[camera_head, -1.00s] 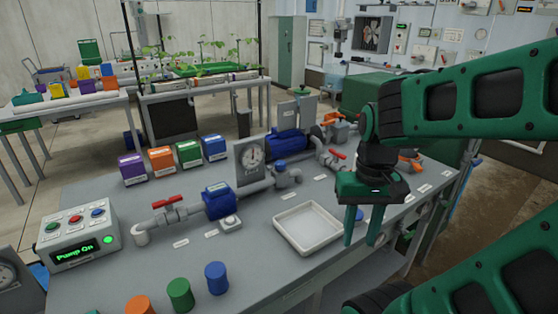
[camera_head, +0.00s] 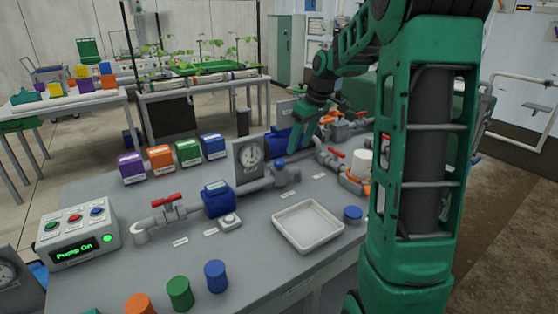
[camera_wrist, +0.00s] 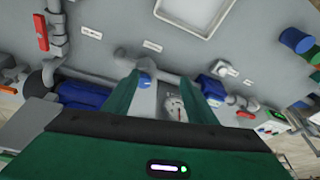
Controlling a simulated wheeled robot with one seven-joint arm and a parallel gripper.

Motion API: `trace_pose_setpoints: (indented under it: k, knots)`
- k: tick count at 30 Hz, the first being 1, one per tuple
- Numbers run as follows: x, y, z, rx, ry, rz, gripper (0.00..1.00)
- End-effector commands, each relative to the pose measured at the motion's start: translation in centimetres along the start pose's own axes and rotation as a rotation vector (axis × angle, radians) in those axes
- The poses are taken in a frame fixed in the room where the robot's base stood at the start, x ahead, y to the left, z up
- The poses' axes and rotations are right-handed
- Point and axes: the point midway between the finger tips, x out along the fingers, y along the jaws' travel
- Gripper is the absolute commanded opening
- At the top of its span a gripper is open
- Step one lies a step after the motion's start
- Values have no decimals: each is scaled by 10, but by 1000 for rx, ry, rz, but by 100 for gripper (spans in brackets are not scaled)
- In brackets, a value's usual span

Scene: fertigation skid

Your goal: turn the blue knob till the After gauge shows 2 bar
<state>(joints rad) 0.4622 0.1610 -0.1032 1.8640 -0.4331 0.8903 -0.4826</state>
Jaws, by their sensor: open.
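The blue knob (camera_head: 280,163) sits on top of a grey pipe fitting just right of the gauge. It also shows in the wrist view (camera_wrist: 144,80), near the inner side of the left finger. The gauge (camera_head: 250,153) has a white round dial on a grey upright plate; its reading is too small to tell. My gripper (camera_wrist: 163,76) is open and empty. In the head view my gripper (camera_head: 301,140) is above and right of the knob, apart from it.
Another red-handled valve (camera_head: 332,155) is right of the knob. A white tray (camera_head: 306,227) lies in front. A control box (camera_head: 80,233) reads "Pump On". Coloured boxes (camera_head: 187,152) stand behind.

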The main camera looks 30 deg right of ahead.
Motion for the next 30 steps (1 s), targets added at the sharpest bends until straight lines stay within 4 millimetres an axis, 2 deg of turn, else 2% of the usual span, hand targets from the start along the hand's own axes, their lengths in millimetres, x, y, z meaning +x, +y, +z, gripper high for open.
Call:
trace_pose_setpoints:
  k: [1, 3, 9, 17, 24, 30]
  knots:
    - [9, 13, -14, -45, 16, -11, 52]
    - [16, 24, -31, -108, 43, -22, 52]
    - [29, 41, -57, -214, 88, -41, 52]
    - [50, 41, -64, -233, 95, -47, 52]
    - [93, 39, -66, -231, 92, -47, 52]
    - [122, 37, -69, -232, 94, -46, 52]
